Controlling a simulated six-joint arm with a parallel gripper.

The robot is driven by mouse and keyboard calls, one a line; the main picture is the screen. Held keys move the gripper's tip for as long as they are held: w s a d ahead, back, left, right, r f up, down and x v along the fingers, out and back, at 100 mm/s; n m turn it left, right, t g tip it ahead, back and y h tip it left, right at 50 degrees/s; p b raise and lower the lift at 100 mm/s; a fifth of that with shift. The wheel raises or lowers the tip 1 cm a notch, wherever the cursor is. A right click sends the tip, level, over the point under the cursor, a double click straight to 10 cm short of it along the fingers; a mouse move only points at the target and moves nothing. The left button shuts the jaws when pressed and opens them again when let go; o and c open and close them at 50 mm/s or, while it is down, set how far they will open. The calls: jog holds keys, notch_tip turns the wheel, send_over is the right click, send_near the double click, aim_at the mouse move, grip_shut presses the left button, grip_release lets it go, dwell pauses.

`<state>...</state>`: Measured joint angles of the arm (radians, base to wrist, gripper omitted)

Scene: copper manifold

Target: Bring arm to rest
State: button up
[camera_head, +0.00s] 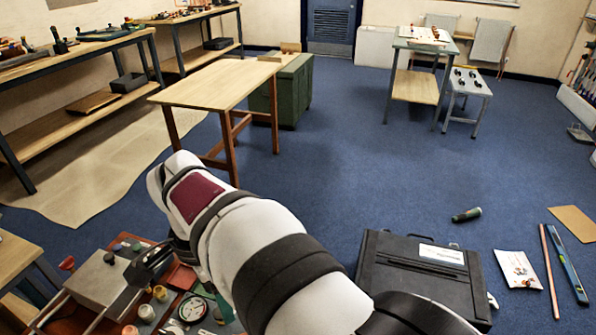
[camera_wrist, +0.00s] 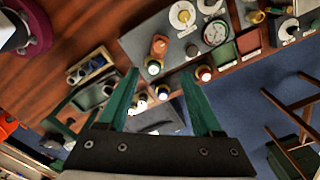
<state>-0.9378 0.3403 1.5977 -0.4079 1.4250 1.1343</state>
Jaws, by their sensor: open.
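My gripper (camera_wrist: 160,75) shows in the wrist view as two green fingers on a dark mount with screws. The fingers are apart and I see nothing held between them. Beyond the fingertips lies a reddish-brown bench top with small bottles (camera_wrist: 156,56) and jars. In the head view my white and black arm with a dark red patch reaches from the bottom edge toward the left. Its far end is over or near the cluttered bench (camera_head: 68,324) at lower left. The fingers cannot be made out clearly there.
The bench holds a grey box (camera_head: 100,276), jars and a round dial (camera_head: 192,309). A wooden table (camera_head: 218,83) stands behind the arm. A black case (camera_head: 420,278) lies right of the arm, with a dark cylinder (camera_head: 466,215) near it.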

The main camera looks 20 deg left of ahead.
jog(key=s+d+r+y, duration=0.1)
jog(key=s+d, duration=0.1)
jog(key=d, duration=1)
jog(key=s+d+r, duration=0.1)
jog(key=s+d, duration=0.1)
jog(key=d, duration=1)
jog(key=s+d+f+n, duration=0.1)
jog(key=s+d+f, duration=0.2)
jog(key=s+d, duration=0.2)
jog(key=shift+s+f+y, duration=0.35)
jog(key=shift+s+y, duration=0.05)
jog(key=shift+s, duration=0.55)
